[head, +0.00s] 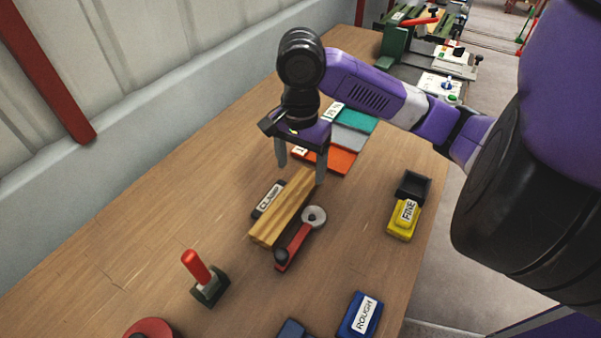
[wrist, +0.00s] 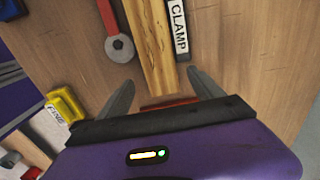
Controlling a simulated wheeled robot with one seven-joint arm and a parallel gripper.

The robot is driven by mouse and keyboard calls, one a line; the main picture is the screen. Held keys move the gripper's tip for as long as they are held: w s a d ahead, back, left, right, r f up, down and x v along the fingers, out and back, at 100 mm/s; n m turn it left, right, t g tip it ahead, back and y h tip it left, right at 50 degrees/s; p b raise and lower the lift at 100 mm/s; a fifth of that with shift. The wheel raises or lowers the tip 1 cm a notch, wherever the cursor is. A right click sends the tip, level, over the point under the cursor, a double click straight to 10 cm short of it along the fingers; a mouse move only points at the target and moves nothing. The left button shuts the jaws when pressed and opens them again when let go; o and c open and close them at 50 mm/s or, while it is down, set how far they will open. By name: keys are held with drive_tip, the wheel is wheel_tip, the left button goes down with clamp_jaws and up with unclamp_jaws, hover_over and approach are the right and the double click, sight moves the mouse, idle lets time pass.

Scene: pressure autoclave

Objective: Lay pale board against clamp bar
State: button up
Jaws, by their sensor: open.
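The pale board (head: 283,208) is a long yellow-brown wooden piece lying on the bench. It also shows in the wrist view (wrist: 151,40). The clamp bar (head: 267,200), dark with a white CLAMP label, lies along the board's left side in the head view. It shows to the board's right in the wrist view (wrist: 179,28), very close to the board; I cannot tell whether they touch. My gripper (head: 301,172) is open at the board's far end, with fingers on either side of its line. The fingers also show in the wrist view (wrist: 163,88). Nothing is held.
A red lever with a round grey end (head: 297,236) lies close along the board's right side. A red-handled tool (head: 205,280) stands front left. A yellow FINE block (head: 403,219) and a blue ROUGH block (head: 361,315) are at right. Coloured sheets (head: 351,138) lie behind my gripper.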

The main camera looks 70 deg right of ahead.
wheel_tip(320, 180, up, 7)
drive_tip(key=p, duration=0.1)
drive_tip(key=shift+r, duration=0.15)
drive_tip(key=shift+s, duration=0.1)
idle(0.6)
